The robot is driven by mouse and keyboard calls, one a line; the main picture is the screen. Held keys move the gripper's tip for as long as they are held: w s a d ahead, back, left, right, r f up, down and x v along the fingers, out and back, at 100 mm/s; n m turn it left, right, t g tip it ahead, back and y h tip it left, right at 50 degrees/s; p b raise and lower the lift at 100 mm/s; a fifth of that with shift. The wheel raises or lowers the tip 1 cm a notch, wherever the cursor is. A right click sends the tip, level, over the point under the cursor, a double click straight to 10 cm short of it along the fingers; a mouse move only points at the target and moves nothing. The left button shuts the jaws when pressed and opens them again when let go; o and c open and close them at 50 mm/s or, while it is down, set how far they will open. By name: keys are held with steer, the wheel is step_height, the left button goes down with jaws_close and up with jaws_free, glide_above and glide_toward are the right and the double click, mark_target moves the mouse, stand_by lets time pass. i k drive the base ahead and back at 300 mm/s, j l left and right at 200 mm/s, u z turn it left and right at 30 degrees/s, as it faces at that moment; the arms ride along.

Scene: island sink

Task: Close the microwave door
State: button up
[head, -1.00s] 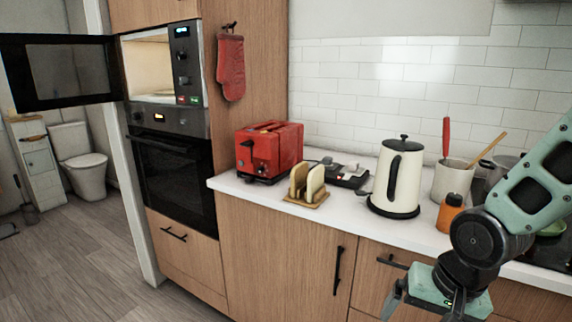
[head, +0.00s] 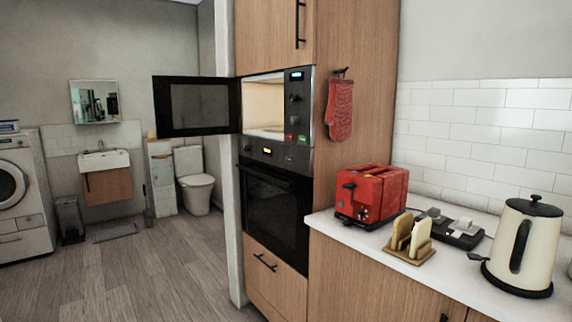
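The microwave (head: 298,110) is built into the tall wooden cabinet, above a black oven. Its lit inside (head: 263,103) shows. Its black-framed door (head: 198,106) stands wide open, swung out to the left on the left side of the opening. The control panel with knobs and a blue display is on the right of the opening. My gripper is not in view.
The oven (head: 273,212) below is shut. A red mitt (head: 340,109) hangs on the cabinet side. A red toaster (head: 371,195), a toast rack (head: 409,238) and a kettle (head: 523,246) stand on the counter (head: 460,285). The wooden floor (head: 150,275) at the left is clear.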

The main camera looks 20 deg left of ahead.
mark_target(163, 99)
steer(key=i+j, duration=0.15)
steer(key=j, duration=0.3)
steer(key=i+j+z, duration=0.1)
steer(key=j, duration=0.3)
steer(key=i+j, duration=0.2)
steer(key=j, duration=0.25)
steer(key=i+j+z, duration=0.1)
steer(key=j, duration=0.35)
